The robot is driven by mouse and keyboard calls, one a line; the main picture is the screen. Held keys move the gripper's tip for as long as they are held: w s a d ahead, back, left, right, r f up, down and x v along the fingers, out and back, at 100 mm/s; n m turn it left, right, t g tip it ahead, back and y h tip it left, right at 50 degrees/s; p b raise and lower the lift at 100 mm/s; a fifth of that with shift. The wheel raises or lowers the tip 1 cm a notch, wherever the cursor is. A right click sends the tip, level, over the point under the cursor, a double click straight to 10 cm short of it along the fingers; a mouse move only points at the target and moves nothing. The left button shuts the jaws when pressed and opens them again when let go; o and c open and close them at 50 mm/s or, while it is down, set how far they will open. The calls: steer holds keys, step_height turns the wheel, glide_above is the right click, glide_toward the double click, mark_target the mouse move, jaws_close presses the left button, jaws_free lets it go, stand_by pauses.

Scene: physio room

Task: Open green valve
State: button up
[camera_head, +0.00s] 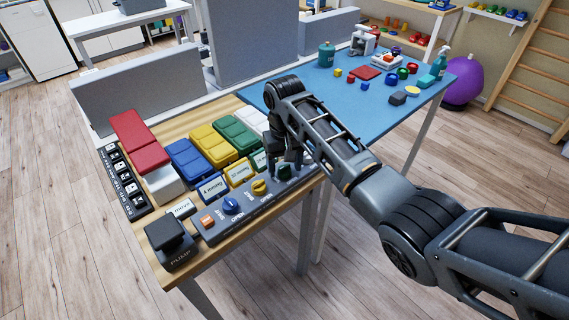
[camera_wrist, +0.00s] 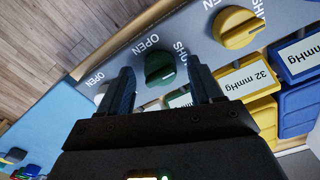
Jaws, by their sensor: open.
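The green valve (camera_wrist: 160,70) is a round knob with a raised grip bar and a small white mark, on a grey panel. OPEN and SHUT labels are printed beside it. In the wrist view my gripper (camera_wrist: 161,64) is open, with one finger on each side of the knob in the picture. I cannot tell whether the fingers touch it or are still above it.
A yellow valve (camera_head: 259,187) and a blue valve (camera_head: 231,204) sit left of the green one. Behind are colored blocks, such as the yellow block (camera_head: 212,142), with pressure readouts. A black PUMP button (camera_head: 170,243) stands at the near left. The blue table (camera_head: 345,115) holds small items.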

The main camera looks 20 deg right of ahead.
steer(key=shift+f, duration=0.15)
steer(key=c, duration=1.1)
steer(key=shift+o, duration=0.2)
steer(key=shift+n, duration=0.3)
steer(key=n+p, duration=0.1)
steer(key=n, duration=0.2)
steer(key=shift+p, duration=0.35)
steer(key=n, duration=0.5)
steer(key=shift+p, duration=0.35)
steer(key=n, duration=0.4)
steer(key=shift+n, duration=2.7)
